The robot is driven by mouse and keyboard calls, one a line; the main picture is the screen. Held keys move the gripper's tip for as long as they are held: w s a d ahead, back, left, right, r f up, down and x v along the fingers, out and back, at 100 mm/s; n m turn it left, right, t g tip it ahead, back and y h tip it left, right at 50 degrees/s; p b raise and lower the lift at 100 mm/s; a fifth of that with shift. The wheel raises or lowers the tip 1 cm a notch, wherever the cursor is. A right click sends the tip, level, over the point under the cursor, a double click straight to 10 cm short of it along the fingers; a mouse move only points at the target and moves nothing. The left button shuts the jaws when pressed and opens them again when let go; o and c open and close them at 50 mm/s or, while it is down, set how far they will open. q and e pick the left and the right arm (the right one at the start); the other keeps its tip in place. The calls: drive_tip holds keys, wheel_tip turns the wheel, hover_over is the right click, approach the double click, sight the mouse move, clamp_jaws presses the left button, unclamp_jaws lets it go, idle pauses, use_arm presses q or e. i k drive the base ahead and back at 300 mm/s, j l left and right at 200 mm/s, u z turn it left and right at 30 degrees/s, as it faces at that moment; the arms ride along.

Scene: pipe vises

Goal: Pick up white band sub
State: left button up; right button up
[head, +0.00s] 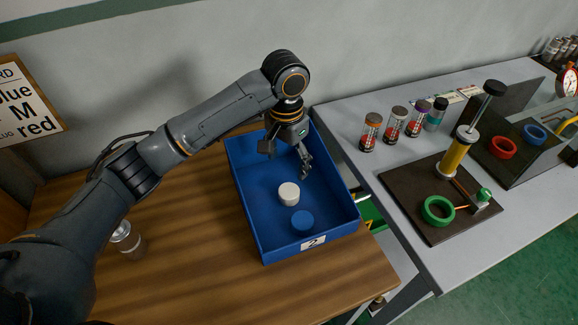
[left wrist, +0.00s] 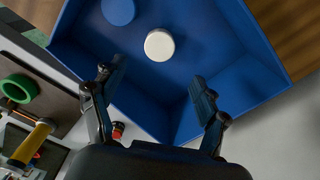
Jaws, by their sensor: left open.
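A white round piece (head: 289,193), which looks like the white band sub, sits upright on the floor of a blue bin (head: 247,213) on the wooden table. It also shows in the left wrist view (left wrist: 159,45), beyond the fingertips. A blue round piece (head: 302,221) lies just below it in the head view, also seen in the wrist view (left wrist: 118,11). My left gripper (head: 289,158) is open and empty over the back part of the bin. In the wrist view its two fingers (left wrist: 161,76) are spread wide, apart from the white piece. My right gripper is not in view.
The bin's walls surround both pieces. Right of it, a grey bench (head: 405,190) holds several capped jars, a dark board with a green ring (head: 438,210) and a yellow cylinder (head: 455,152), and red and blue rings. A clear jar (head: 127,240) stands left on the wooden table.

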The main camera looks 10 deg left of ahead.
sight(125, 238)
drive_tip(key=k+l, duration=0.15)
drive_tip(key=k, duration=0.35)
drive_tip(key=k+l, duration=0.15)
drive_tip(key=k, duration=0.35)
drive_tip(key=k+l, duration=0.15)
drive_tip(key=k, duration=0.3)
